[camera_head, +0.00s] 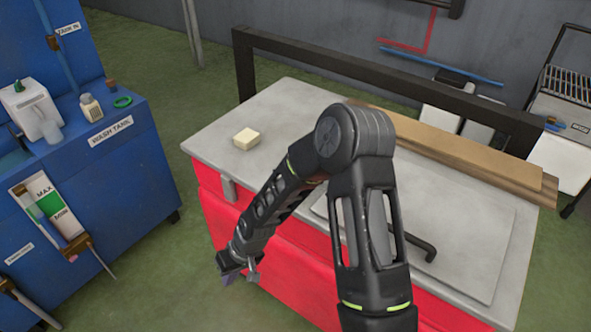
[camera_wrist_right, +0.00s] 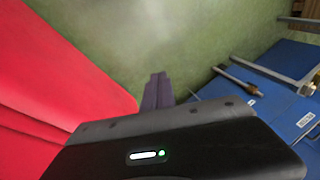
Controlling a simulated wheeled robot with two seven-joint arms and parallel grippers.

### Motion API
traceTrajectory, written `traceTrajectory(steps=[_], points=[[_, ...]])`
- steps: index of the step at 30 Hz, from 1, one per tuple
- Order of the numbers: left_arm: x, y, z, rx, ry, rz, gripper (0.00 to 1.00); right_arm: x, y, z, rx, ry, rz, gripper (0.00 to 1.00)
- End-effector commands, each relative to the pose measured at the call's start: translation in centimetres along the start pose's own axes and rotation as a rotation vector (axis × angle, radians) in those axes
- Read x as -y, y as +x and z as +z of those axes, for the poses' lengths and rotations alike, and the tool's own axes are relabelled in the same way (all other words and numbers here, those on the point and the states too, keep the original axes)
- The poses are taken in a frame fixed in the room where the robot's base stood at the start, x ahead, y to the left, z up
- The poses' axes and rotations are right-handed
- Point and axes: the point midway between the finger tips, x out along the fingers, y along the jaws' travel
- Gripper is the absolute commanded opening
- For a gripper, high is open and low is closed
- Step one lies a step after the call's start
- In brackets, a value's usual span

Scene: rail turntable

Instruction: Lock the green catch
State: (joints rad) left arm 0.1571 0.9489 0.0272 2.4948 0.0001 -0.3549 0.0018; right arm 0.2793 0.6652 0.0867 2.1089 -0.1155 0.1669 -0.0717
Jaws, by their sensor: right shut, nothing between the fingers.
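I cannot pick out a green catch in either view. My right arm reaches across the red cabinet (camera_head: 290,262), and its gripper (camera_head: 240,277) points down in front of the cabinet's left end, over the green floor. In the right wrist view the two purple fingers (camera_wrist_right: 157,92) are together with nothing between them. They are apart from the red panel (camera_wrist_right: 60,75) beside them. A small grey bracket (camera_head: 228,188) sits at the cabinet top's left front edge, above the gripper. My arm hides part of the cabinet front. My left gripper is not in view.
The grey worktop (camera_head: 290,105) carries a cream block (camera_head: 246,138), a dark handle (camera_head: 418,243) and a brown board (camera_head: 460,155); a black rail (camera_head: 400,85) runs behind. A blue wash tank (camera_head: 130,160) stands left, with a green ring (camera_head: 122,101) on top. Green floor lies between.

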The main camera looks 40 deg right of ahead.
Motion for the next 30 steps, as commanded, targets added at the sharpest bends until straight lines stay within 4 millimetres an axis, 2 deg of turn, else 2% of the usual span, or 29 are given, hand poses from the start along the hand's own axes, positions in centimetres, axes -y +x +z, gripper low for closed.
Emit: traceTrajectory(steps=[1, 2, 3, 5, 6, 9, 12, 13, 15, 18, 30], points=[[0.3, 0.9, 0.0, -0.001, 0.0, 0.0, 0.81, -2.5, -2.9, -4.8, -0.052, -0.018, 0.031, 0.0], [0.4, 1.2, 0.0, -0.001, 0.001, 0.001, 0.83, -3.8, -5.1, -7.0, -0.07, -0.03, 0.052, 0.0], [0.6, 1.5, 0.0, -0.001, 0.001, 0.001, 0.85, -5.6, -8.2, -9.5, -0.09, -0.046, 0.082, 0.0], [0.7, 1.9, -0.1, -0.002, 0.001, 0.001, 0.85, -8.2, -13.3, -12.6, -0.117, -0.062, 0.133, 0.0], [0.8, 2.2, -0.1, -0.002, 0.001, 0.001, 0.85, -9.8, -16.8, -14.0, -0.131, -0.068, 0.169, 0.0], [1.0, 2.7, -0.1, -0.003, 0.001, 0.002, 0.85, -12.8, -24.9, -15.8, -0.155, -0.071, 0.249, 0.0], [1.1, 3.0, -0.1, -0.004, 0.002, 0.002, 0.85, -14.6, -30.8, -16.1, -0.166, -0.063, 0.308, 0.0], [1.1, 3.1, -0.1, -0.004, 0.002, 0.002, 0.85, -14.9, -32.0, -16.0, -0.167, -0.06, 0.319, 0.0], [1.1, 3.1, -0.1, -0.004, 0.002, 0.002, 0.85, -15.4, -34.0, -15.8, -0.168, -0.055, 0.338, 0.0], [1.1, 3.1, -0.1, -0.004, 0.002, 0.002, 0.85, -15.6, -35.0, -15.7, -0.166, -0.053, 0.348, 0.0], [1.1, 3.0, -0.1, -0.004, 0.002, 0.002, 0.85, -15.7, -34.5, -15.8, -0.164, -0.053, 0.346, 0.0]])
